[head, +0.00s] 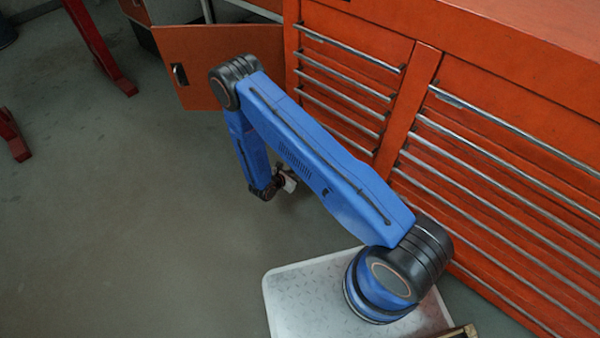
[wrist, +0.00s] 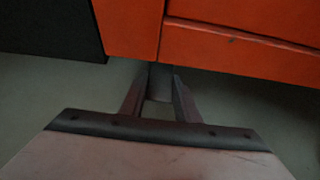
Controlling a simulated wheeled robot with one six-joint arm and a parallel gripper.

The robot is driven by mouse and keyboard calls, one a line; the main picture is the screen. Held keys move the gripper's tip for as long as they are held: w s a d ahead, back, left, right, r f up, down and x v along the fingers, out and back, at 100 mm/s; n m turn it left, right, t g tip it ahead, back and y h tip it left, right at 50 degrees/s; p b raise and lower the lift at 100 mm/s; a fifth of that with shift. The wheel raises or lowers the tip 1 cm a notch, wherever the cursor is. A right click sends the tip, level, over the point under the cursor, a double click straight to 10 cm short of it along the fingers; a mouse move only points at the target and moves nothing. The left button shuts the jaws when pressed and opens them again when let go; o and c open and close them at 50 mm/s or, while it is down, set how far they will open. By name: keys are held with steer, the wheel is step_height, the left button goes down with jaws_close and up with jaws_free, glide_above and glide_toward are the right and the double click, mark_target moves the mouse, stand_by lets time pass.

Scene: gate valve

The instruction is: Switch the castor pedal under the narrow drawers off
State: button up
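The narrow drawers (head: 345,88) are the left column of the orange cabinet in the head view. My gripper (head: 288,183) is low near the floor, in front of and to the left of that column, partly hidden by my arm. In the wrist view my gripper (wrist: 160,85) points under the cabinet's lower edge (wrist: 230,42). Its two fingers stand apart with floor showing between them. A small dark grey part (wrist: 160,79), perhaps the castor pedal, shows between the fingertips below the edge. It is too dark to tell its tilt or whether the fingers touch it.
An orange panel (head: 218,66), like an open door, stands out at the cabinet's left. Wide drawers (head: 510,170) fill the right side. Red metal legs (head: 100,50) stand at the far left. The grey floor (head: 130,220) left of my arm is clear.

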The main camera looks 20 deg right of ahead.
steer(key=o, duration=0.4)
steer(key=shift+c, duration=0.2)
steer(key=shift+a, duration=0.1)
steer(key=v, duration=1.7)
steer(key=shift+s+a+r, duration=0.1)
steer(key=shift+s+a, duration=0.05)
